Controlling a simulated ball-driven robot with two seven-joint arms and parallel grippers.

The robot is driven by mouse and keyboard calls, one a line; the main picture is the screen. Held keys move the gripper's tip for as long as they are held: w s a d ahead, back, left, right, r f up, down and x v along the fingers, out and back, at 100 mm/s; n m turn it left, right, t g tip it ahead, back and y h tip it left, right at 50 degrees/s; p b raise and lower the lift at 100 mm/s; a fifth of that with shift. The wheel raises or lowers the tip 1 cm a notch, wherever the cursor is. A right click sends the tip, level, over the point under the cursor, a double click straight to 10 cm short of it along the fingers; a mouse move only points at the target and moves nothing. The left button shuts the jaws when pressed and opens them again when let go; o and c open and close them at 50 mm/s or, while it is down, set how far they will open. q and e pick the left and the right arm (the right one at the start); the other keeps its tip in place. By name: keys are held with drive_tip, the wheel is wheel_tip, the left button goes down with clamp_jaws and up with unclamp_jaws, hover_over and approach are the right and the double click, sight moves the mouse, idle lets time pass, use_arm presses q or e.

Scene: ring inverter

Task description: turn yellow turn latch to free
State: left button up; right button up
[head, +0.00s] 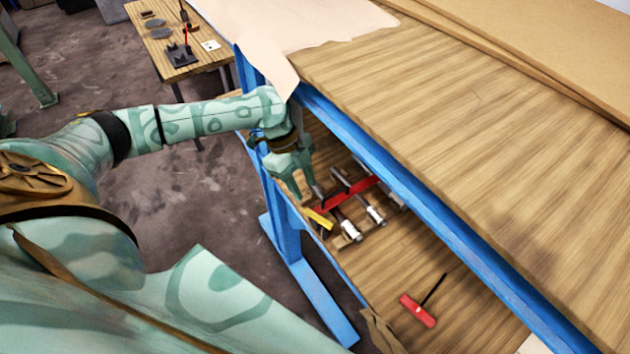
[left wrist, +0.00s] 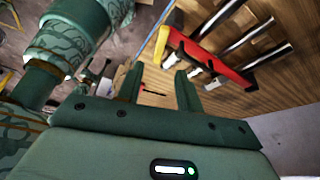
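The yellow turn latch (head: 319,218) sits on the lower wooden shelf, at the near left end of a fixture with a red bar (head: 350,193) and several silver rods. In the left wrist view the yellow latch (left wrist: 168,48) is at the end of the red bar (left wrist: 215,65), just beyond my fingers. My left gripper (head: 308,197) reaches under the upper tabletop and is close to the latch. Its fingers (left wrist: 160,73) are apart with nothing between them. I cannot tell whether a finger touches the latch. My right gripper is not in view.
The blue frame beam (head: 400,180) and upper wooden top (head: 450,85) overhang the shelf. A red-handled tool (head: 417,310) lies on the shelf at the front right. A small table (head: 175,65) stands at the back left. The shelf between fixture and tool is clear.

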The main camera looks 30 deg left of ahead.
sight(318, 217)
use_arm(q)
drive_tip(key=b+x, duration=0.1)
drive_tip(key=x, duration=0.8)
clamp_jaws()
